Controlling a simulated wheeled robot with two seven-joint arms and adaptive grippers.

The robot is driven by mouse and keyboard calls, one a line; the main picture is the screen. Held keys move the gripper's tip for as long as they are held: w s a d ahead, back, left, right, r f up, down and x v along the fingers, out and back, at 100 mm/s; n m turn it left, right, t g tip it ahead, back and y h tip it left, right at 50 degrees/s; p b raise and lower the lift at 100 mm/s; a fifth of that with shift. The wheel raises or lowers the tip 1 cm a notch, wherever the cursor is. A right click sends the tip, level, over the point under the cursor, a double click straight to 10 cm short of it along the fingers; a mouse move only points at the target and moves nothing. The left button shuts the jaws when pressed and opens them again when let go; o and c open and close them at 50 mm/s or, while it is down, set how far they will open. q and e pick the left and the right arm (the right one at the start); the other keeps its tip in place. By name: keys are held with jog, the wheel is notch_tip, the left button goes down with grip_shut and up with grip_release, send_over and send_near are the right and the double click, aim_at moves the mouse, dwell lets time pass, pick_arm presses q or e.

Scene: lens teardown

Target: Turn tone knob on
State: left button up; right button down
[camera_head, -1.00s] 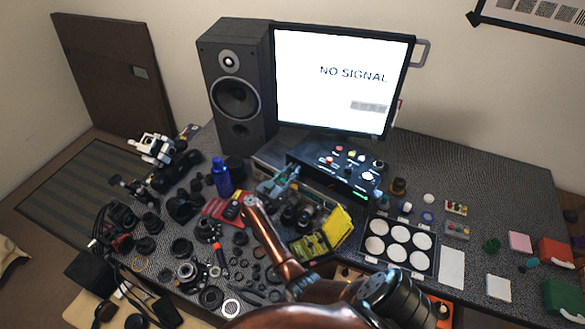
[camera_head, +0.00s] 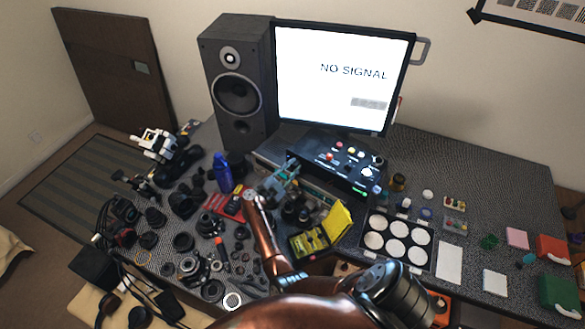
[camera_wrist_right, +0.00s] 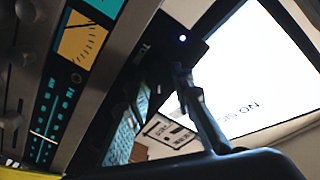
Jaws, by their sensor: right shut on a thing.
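My right gripper (camera_head: 286,176) reaches in from my copper arm and sits at the left front of the audio gear below the monitor. In the right wrist view its dark fingers (camera_wrist_right: 188,85) are shut at a dark panel face, just below a small blue light. The tone knob between them is hidden by the fingers, so its setting cannot be read. A black control unit (camera_head: 345,165) with coloured buttons and lit marks stands to the right of the gripper. My left gripper is not in view.
The monitor (camera_head: 340,85) shows NO SIGNAL beside a tall speaker (camera_head: 235,85). Many dark lens parts crowd the table's left side, with a blue bottle (camera_head: 222,174) near the speaker. A yellow-lidded case (camera_head: 336,220) lies below the gripper. The right wrist view shows a yellow dial (camera_wrist_right: 82,40).

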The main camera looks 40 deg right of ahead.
jog(key=shift+m, duration=0.5)
jog(key=c, duration=1.7)
grip_release()
jog(key=shift+n, duration=0.3)
